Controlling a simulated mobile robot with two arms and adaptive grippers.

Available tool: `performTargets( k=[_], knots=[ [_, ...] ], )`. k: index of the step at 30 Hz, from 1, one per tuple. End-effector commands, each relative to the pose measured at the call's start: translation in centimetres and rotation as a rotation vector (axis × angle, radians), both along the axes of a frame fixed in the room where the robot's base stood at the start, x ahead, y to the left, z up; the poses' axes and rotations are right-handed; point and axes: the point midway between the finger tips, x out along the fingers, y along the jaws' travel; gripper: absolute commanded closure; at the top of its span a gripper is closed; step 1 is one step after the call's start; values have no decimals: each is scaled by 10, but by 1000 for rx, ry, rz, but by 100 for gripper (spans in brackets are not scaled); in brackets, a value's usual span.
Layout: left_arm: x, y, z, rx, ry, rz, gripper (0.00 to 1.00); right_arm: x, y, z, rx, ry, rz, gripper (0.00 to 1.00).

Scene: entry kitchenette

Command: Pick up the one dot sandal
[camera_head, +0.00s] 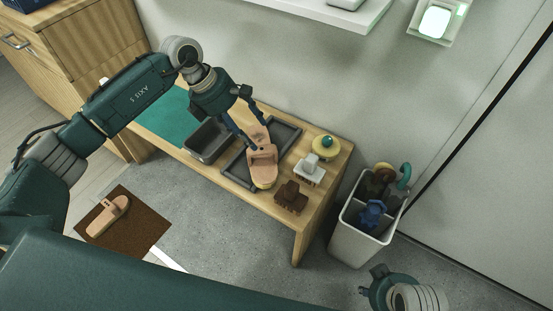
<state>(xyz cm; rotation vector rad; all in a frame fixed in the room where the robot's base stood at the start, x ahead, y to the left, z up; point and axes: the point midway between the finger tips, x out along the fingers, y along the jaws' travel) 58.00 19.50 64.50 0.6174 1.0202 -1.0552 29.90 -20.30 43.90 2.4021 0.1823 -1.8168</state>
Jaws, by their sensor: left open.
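A tan sandal (263,165) lies in the dark shallow tray (286,134) on the wooden bench. A second tan piece (257,134), seemingly another sandal, lies just behind it, partly hidden by my fingers. A further tan sandal (107,215) lies on the brown mat (143,226) on the floor at left. Dot marks are too small to tell apart. My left gripper (256,137) is open and points down over the tray, its fingers at the rear sandal piece; contact is unclear. My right gripper (372,284) shows partly at the bottom right, its jaws unclear.
On the bench (329,158) stand a grey bin (207,141), a brown block-like item (291,197), a white one (309,170) and a yellow round one (326,147). A white divided bin (353,246) with several items stands right of it. A wooden cabinet (43,48) is at left.

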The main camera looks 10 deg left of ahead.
Motion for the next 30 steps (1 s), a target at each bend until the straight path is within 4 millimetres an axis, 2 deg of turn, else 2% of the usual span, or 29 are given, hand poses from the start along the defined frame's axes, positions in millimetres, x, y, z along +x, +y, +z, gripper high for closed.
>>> performTargets(
  k=[1, 4, 9, 17, 24, 30],
  knots=[
    [1, 9, -4, 40, -15, -14, 41, -1, 0, -2, 1, -2, 0, 69],
    [1, 13, -11, 71, -19, -27, 41, -2, 0, 6, 1, -6, -1, 69],
    [5, 2, -36, 70, -17, -26, 41, -3, -1, 21, 1, -14, -2, 69],
    [9, -7, -57, 68, -18, -25, 41, -6, -2, 34, 1, -20, -2, 69],
    [16, -22, -88, 65, -17, -25, 41, -12, -3, 54, 1, -31, -3, 69],
    [19, -26, -100, 66, -19, -23, 41, -14, -3, 58, 2, -32, -4, 69]
  ],
)
